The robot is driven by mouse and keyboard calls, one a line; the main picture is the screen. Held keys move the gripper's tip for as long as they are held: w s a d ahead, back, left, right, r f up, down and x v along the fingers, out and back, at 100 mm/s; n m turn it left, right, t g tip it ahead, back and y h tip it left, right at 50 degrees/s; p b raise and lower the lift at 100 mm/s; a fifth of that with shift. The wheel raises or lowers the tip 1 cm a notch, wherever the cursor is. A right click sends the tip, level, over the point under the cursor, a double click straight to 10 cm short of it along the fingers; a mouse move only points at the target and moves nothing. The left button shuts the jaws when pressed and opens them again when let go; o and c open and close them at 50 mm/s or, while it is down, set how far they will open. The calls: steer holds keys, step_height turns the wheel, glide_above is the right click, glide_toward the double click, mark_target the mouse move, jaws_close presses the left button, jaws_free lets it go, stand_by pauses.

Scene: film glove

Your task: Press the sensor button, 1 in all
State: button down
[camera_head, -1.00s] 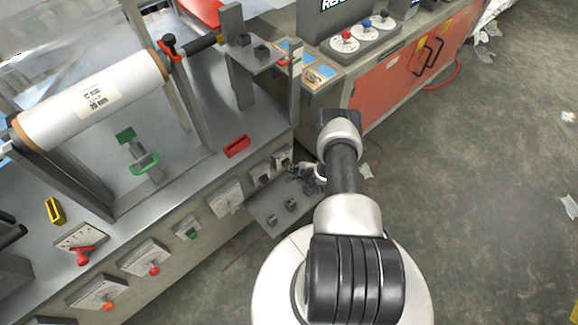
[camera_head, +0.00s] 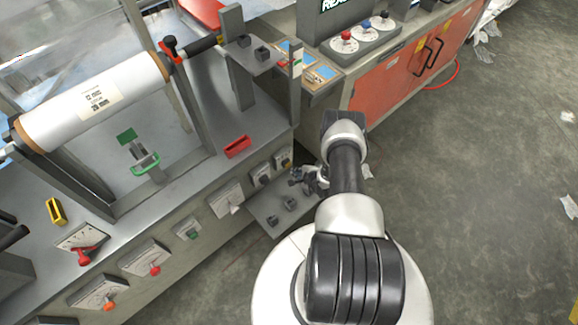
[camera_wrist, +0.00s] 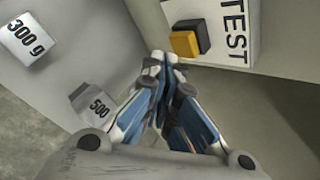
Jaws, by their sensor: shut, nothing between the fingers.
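A yellow button with a dark block beside it (camera_wrist: 187,43) sits on a white plate marked TEST (camera_wrist: 235,30) in the wrist view. No label there reads "sensor". My gripper (camera_wrist: 164,60) is shut and empty, its fingertips just below the yellow button in the picture; I cannot tell whether they touch anything. In the head view my gripper (camera_head: 300,177) is small and partly hidden by my arm, close to the machine's front panel and above the low shelf.
Weights marked 300 g (camera_wrist: 28,40) and 500 (camera_wrist: 93,105) lie by the gripper, on the grey shelf (camera_head: 262,212). Other controls line the machine front, including a red knob (camera_head: 155,270). A red cabinet (camera_head: 395,85) stands behind. Open floor lies to the right.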

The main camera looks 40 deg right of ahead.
steer(key=shift+s, duration=0.1)
steer(key=shift+s+d+p, duration=0.2)
steer(key=shift+s+p, duration=0.5)
steer(key=shift+s, duration=1.7)
